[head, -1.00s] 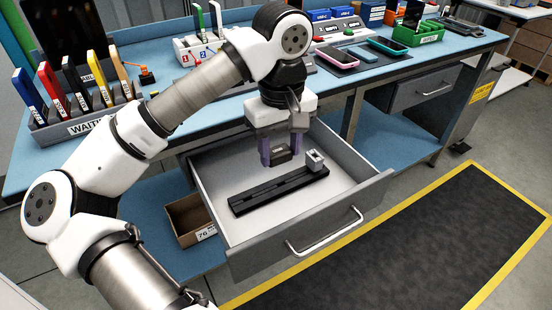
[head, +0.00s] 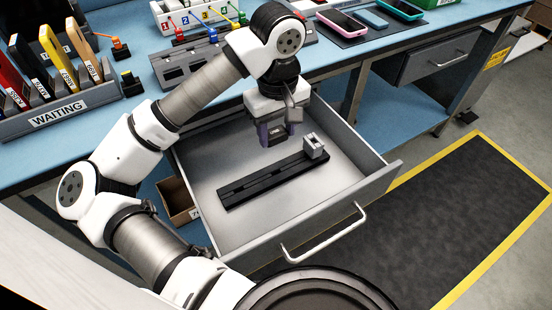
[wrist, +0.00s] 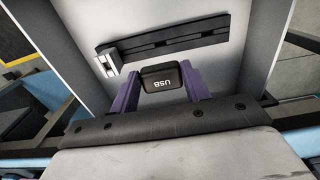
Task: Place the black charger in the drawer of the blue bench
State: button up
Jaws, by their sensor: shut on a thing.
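The black charger (wrist: 162,76), marked USB, is between the purple fingers of my gripper (wrist: 160,88) in the wrist view. My gripper (head: 279,134) is shut on it, over the open drawer (head: 310,226) of the blue bench (head: 135,22). In the head view the charger is mostly hidden by the fingers. The grey drawer floor (wrist: 218,62) shows beneath and around it in the wrist view. I cannot tell the exact height of the charger above the floor.
A black rail (head: 262,183) with a grey block (head: 314,146) at one end lies in the drawer, near my gripper. Bare drawer floor lies around the rail. A cardboard box (head: 178,202) is left of the drawer. A closed drawer (head: 440,58) is at right.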

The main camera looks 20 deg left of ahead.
send_near(277, 175)
notch_tip(277, 175, down, 5)
jog(key=shift+w+f, duration=0.1)
jog(key=shift+w, duration=0.05)
jog(key=shift+f+b, duration=0.45)
jog(key=shift+b, duration=0.3)
jog(key=o, duration=1)
jog(key=shift+r, duration=0.15)
jog(key=shift+a+r+p, duration=0.1)
jog(key=shift+r+p, duration=0.75)
jog(key=shift+p, duration=0.25)
notch_tip(277, 175, up, 11)
jog(key=shift+r+b, duration=0.1)
jog(key=shift+b, duration=0.25)
